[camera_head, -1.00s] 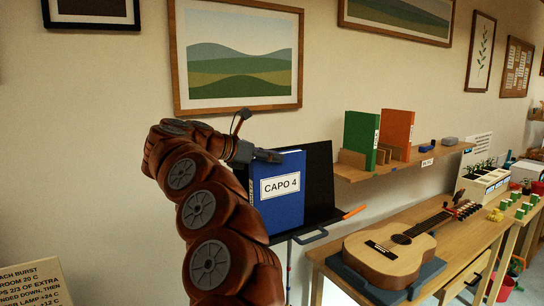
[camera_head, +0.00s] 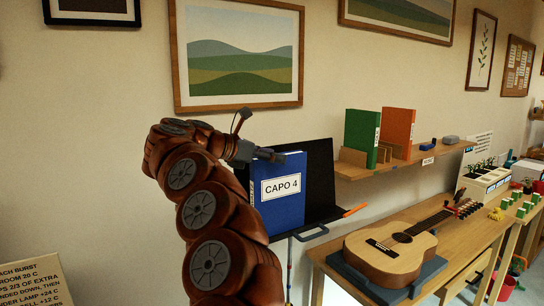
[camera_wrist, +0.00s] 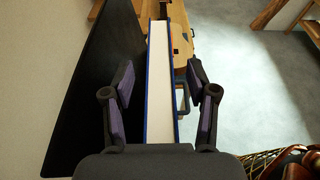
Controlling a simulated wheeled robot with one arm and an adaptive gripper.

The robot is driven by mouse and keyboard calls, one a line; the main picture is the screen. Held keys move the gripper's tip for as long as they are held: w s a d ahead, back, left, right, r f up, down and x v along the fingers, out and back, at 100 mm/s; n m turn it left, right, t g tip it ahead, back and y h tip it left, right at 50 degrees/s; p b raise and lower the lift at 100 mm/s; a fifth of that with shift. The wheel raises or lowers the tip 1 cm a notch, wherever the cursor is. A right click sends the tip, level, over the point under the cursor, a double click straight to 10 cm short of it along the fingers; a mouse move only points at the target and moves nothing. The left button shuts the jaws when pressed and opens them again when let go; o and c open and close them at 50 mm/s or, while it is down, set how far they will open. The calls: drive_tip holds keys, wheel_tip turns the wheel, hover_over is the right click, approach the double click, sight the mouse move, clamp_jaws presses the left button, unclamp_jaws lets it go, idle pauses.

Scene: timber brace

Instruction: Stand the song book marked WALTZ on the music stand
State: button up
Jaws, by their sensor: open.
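A blue song book (camera_head: 281,210) with a white label reading CAPO 4 stands upright on the black music stand (camera_head: 320,172), in front of its back panel. My gripper (camera_head: 267,154) is at the top edge of the blue book. In the wrist view my gripper (camera_wrist: 160,72) is open, one finger on each side of the book (camera_wrist: 159,90), with gaps on both sides. The stand's dark panel (camera_wrist: 96,95) lies to the left there. A green book (camera_head: 361,137) and an orange book (camera_head: 398,130) stand on the wall shelf; their spine labels are too small to read.
The wall shelf (camera_head: 352,172) has wooden dividers around the books. Below it, a guitar (camera_head: 390,253) lies in a dark cradle on a workbench (camera_head: 460,258), right of the stand. An orange-tipped bar (camera_head: 354,210) sticks out at the stand's right. A framed picture hangs above.

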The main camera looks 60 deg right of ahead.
drive_tip(key=v, duration=1.2)
